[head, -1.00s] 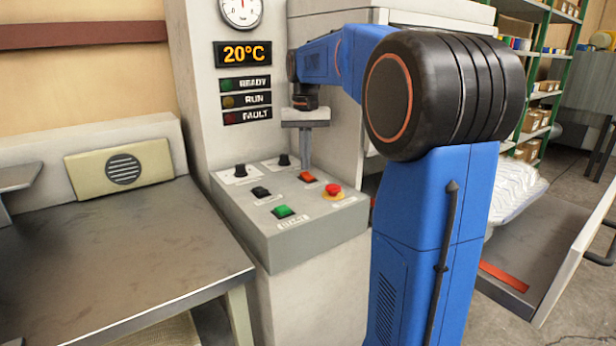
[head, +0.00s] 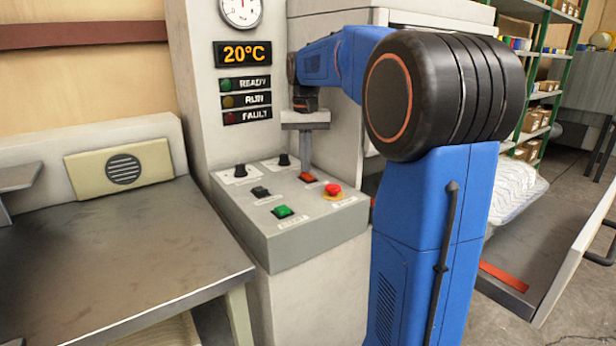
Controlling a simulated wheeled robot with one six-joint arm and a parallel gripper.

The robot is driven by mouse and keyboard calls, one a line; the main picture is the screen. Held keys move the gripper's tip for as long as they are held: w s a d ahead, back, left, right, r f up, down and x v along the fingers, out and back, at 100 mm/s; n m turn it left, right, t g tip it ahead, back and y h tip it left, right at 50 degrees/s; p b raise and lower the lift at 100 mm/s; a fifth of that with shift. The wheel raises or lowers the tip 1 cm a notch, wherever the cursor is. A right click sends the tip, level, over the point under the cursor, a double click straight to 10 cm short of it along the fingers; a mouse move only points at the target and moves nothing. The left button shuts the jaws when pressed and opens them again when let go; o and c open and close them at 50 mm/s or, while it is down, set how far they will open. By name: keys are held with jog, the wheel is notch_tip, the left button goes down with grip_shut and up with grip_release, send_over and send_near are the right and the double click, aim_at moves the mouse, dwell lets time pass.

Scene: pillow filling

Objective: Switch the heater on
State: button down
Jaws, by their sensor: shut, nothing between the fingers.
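The control panel (head: 262,232) has an orange-red rocker switch (head: 308,177) near its back right; no label saying which control is the heater's can be read. My gripper (head: 305,170) is shut and empty, pointing down with its fingertips at the back edge of this switch. I cannot tell whether they touch it. The switch's face looks dull and unlit. The temperature display (head: 243,54) above reads 20°C. The READY, RUN and FAULT lamps (head: 229,101) look dim.
The panel also holds a green button (head: 283,211), a black switch (head: 260,192), a red mushroom button (head: 333,189) close right of the gripper, and two black knobs (head: 240,171). A bare metal table (head: 110,260) stands at left.

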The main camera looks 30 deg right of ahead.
jog(key=shift+f, duration=0.4)
dwell(0.3)
jog(key=shift+r, duration=0.1)
notch_tip(320, 180, up, 7)
dwell(0.9)
dwell(0.5)
